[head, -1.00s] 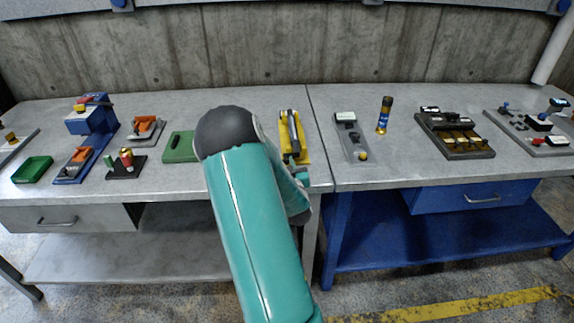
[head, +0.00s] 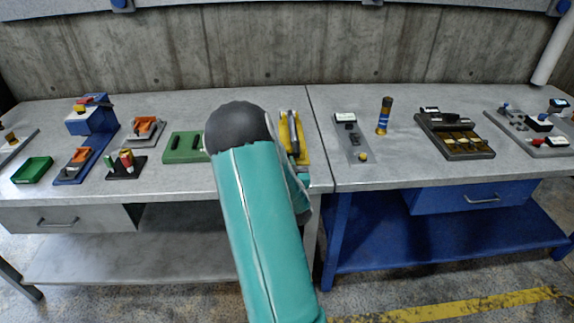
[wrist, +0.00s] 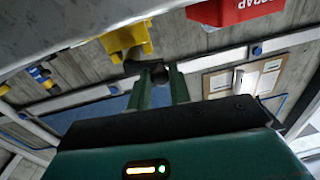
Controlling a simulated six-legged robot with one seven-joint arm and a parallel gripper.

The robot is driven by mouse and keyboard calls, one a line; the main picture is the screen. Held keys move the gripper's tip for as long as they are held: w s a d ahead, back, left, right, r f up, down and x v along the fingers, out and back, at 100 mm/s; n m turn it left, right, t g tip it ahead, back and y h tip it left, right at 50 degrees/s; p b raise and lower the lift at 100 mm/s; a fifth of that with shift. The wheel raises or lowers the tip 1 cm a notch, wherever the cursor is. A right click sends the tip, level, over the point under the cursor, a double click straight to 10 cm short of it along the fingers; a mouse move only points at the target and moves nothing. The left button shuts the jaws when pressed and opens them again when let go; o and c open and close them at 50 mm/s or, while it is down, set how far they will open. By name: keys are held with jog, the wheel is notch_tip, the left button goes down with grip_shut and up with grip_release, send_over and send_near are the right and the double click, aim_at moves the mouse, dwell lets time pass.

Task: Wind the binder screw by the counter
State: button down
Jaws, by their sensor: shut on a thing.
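My gripper (wrist: 158,90) shows in the wrist view, its two green fingers close together around a small dark round knob (wrist: 158,75). Just beside the fingertips is a yellow fixture (wrist: 125,38), with a dark part between it and the knob. In the head view, a yellow fixture with a grey bar (head: 294,138) stands on the left bench, partly behind my teal arm; my gripper is hidden there. A grey plate (head: 354,148) with a white display box (head: 345,117), dark buttons and a yellow knob lies to its right. I cannot read any counter.
A green block (head: 185,147) lies left of my arm. A blue and gold cylinder (head: 384,115) and a dark tray (head: 453,143) stand on the right bench. A green tray (head: 32,170) and blue fixture (head: 90,140) are far left. A red scrap box (wrist: 232,10) shows in the wrist view.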

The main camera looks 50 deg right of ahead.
aim_at(299, 156)
jog(key=m, duration=0.1)
jog(key=r+m, duration=0.1)
jog(key=m, duration=0.2)
jog(key=shift+s+d+r+m, duration=0.15)
jog(key=shift+s+d+m, duration=0.05)
jog(key=shift+s+m, duration=0.1)
jog(key=m, duration=0.2)
jog(key=r+m, duration=0.1)
jog(key=shift+s+d+m+h, duration=0.3)
jog(key=shift+m, duration=0.1)
jog(key=m, duration=0.3)
jog(key=s+m, duration=0.1)
jog(key=shift+d+r+m+h, duration=0.3)
jog(key=shift+d, duration=0.1)
jog(key=shift+s+d+r+m, duration=0.1)
jog(key=shift+s+d+m, duration=0.1)
jog(key=shift+m, duration=0.7)
jog(key=shift+s+d+m, duration=0.15)
jog(key=shift+m, duration=0.75)
jog(key=c, duration=1.3)
grip_release()
jog(key=r+v, duration=0.1)
jog(key=v, duration=1.2)
jog(key=shift+s+a+f, duration=0.2)
jog(key=shift+a+f, duration=0.2)
